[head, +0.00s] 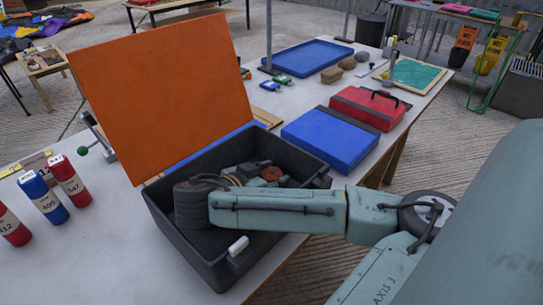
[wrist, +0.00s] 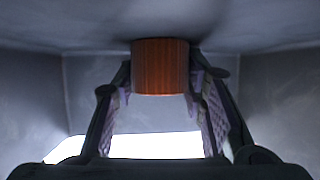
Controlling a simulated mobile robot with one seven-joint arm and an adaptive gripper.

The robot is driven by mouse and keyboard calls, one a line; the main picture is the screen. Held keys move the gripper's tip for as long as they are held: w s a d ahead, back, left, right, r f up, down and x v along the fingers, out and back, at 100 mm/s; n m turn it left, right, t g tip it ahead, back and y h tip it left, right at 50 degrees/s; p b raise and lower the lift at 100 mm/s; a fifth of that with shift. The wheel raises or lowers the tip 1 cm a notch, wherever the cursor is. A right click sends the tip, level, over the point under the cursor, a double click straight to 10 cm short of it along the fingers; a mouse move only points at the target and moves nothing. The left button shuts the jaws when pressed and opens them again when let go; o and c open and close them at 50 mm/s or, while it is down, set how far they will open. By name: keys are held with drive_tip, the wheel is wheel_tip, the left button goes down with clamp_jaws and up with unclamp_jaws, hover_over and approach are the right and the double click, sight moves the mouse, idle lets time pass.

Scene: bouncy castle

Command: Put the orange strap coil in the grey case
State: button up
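The dark grey case (head: 217,268) stands open on the table, with a large orange panel (head: 160,95) raised at its back like a lid. My gripper (head: 262,176) is down inside the case, pointing towards its far right corner. The orange strap coil (head: 271,171) is at its fingertips, inside the case walls. In the wrist view the coil (wrist: 160,68) sits between the two fingers (wrist: 160,85), which appear closed on its sides. Its far end meets or nearly meets a grey surface; I cannot tell whether it touches.
A blue case (head: 330,140) and a red case (head: 368,107) lie right of the grey case. Red and blue cylinders (head: 42,196) stand to the left. A blue tray (head: 312,56), stones and a green-topped board (head: 415,73) are farther back.

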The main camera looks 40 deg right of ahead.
drive_tip(key=o, duration=0.4)
drive_tip(key=shift+o, duration=0.2)
drive_tip(key=shift+r, duration=0.1)
drive_tip(key=shift+r+p, duration=0.25)
drive_tip(key=shift+p, duration=0.1)
drive_tip(key=shift+b+v, duration=0.4)
drive_tip(key=shift+v, duration=3.3)
drive_tip(key=shift+a+f, duration=0.1)
